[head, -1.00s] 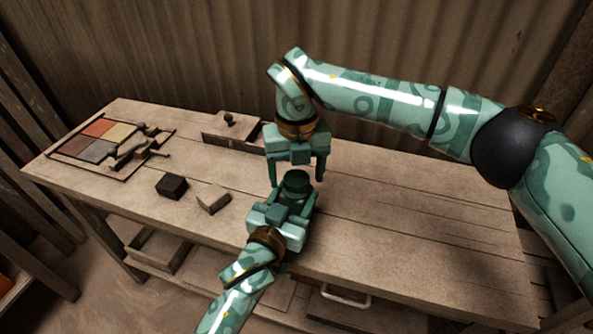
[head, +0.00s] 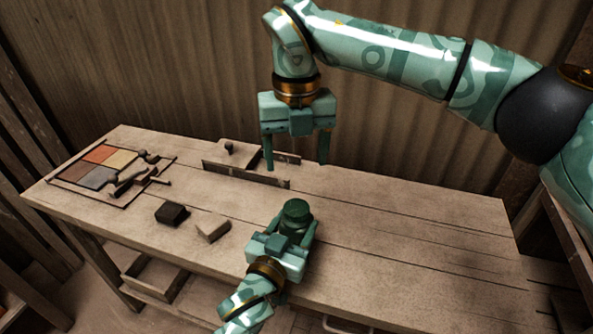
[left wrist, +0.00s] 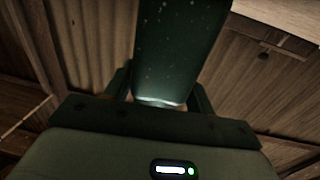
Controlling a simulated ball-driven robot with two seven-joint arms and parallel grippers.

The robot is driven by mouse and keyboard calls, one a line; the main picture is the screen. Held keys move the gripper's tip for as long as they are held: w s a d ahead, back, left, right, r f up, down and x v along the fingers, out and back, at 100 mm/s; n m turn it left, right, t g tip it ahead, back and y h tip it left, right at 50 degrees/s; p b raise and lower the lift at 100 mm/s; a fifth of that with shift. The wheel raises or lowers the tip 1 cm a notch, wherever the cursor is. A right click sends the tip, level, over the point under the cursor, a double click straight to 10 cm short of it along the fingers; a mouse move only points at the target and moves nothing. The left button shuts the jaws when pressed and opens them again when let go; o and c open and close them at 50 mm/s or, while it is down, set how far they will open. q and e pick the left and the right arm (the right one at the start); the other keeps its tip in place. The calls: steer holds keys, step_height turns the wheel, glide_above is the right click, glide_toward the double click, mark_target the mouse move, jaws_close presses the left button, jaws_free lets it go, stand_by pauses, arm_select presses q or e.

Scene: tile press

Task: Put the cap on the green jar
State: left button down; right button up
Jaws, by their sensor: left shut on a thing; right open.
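The green jar (head: 299,232) stands upright on the bench, between the fingers of my left gripper (head: 293,236), which is shut on it. A darker green round cap (head: 297,208) sits on the jar's top and looks level. I cannot tell how tightly it is seated. In the left wrist view the jar's dark green side (left wrist: 168,50) rises between the fingers; its top is out of frame there. My right gripper (head: 296,166) is open and empty, above and behind the jar, apart from the cap.
The wooden bench (head: 400,240) is clear to the right. Left of the jar lie a dark block (head: 172,213) and a pale wooden block (head: 212,228). A tile board (head: 88,178) with tools lies far left. A low wooden box (head: 245,174) stands at the back.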

steer(key=shift+r, duration=0.3)
arm_select(q)
steer(key=shift+c, duration=2.2)
jaws_free()
steer(key=p+v, duration=0.4)
steer(key=v, duration=1.2)
steer(key=shift+s, duration=0.15)
arm_select(e)
steer(key=shift+s+r, duration=0.15)
steer(key=shift+r, duration=0.8)
steer(key=shift+s+r, duration=0.2)
steer(key=shift+r, duration=0.8)
steer(key=shift+s+r, duration=0.15)
steer(key=shift+r, duration=0.8)
